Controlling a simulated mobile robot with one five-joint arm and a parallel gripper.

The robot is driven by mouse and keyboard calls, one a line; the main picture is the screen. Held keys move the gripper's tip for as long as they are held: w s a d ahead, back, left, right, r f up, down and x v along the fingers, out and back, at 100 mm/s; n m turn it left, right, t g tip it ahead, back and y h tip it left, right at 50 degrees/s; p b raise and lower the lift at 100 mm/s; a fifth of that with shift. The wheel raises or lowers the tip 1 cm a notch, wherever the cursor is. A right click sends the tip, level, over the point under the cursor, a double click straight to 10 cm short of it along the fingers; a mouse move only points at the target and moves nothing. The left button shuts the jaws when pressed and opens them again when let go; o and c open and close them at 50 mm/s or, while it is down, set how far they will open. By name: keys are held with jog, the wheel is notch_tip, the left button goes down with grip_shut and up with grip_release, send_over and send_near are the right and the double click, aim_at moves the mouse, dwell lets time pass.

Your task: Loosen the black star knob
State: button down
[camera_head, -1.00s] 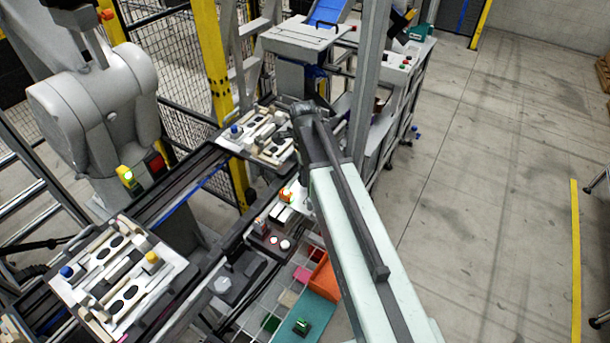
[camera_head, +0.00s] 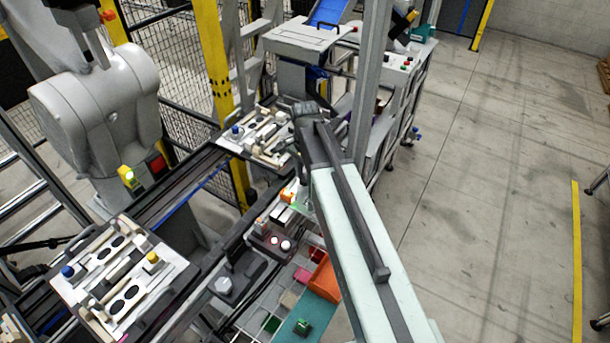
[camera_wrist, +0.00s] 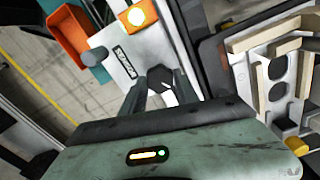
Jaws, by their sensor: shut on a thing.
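The dark star knob (camera_wrist: 160,76) shows in the wrist view, between the two fingers of my gripper (camera_wrist: 162,84). The fingers are shut on it, one at each side. A small white mark shows beside the right finger. The knob stands at a pale panel (camera_wrist: 105,88) with a dark-framed label plate (camera_wrist: 123,62). The lower part of the knob is hidden by the gripper body. In the head view my arm covers much of this place, and I cannot make out the knob or the fingertips there.
An orange bin (camera_wrist: 68,38) is at the left, and a fixture pallet with pale blocks (camera_wrist: 292,122) at the right. In the head view another pallet (camera_head: 180,268) lies lower left.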

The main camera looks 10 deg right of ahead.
aim_at(305, 178)
jog(key=n, duration=1.3)
jog(key=shift+n, duration=0.4)
dwell(0.3)
jog(key=c, duration=0.9)
grip_release()
jog(key=shift+r, duration=0.1)
notch_tip(305, 178, up, 8)
jog(key=p, duration=0.8)
